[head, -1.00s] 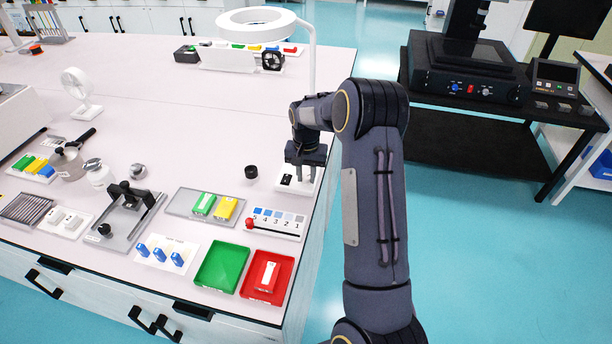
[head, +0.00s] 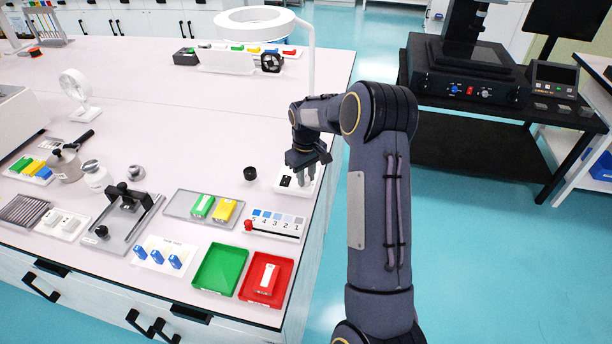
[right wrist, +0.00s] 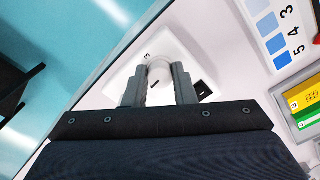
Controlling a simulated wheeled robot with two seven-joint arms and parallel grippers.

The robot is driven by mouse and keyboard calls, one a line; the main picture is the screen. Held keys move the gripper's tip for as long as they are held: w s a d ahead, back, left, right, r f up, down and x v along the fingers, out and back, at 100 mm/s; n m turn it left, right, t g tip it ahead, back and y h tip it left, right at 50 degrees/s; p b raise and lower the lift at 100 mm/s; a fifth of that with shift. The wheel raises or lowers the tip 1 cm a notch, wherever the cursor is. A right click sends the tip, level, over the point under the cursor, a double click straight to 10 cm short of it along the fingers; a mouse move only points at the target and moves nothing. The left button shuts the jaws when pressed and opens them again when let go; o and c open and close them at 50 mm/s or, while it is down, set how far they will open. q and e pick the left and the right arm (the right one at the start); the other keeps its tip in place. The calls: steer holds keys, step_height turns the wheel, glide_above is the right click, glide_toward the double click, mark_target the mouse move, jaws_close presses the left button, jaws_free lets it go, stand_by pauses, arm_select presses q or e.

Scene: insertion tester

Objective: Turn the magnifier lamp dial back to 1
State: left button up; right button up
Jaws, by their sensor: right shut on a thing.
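The magnifier lamp has a white ring head (head: 256,21) on a thin white post (head: 311,90) at the table's right edge. Its white base (head: 285,187) carries a black switch (head: 286,181). In the right wrist view the pale round dial (right wrist: 160,72) stands on the base (right wrist: 130,72), with a "3" mark near it and a short dark line on it. My right gripper (head: 301,182) is at the base, and its fingers (right wrist: 160,90) are shut on the dial, one at each side. The dial is hidden in the head view. My left gripper is not in view.
A numbered strip with a red knob (head: 273,224) lies in front of the base, with a red tray (head: 267,278) and green tray (head: 220,268) nearer the front. A small black cylinder (head: 250,173) stands left of the base. The table's middle is clear.

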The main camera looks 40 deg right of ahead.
mark_target(306, 178)
steer(key=shift+n, duration=0.6)
steer(key=o, duration=1)
steer(key=shift+r, duration=3.95)
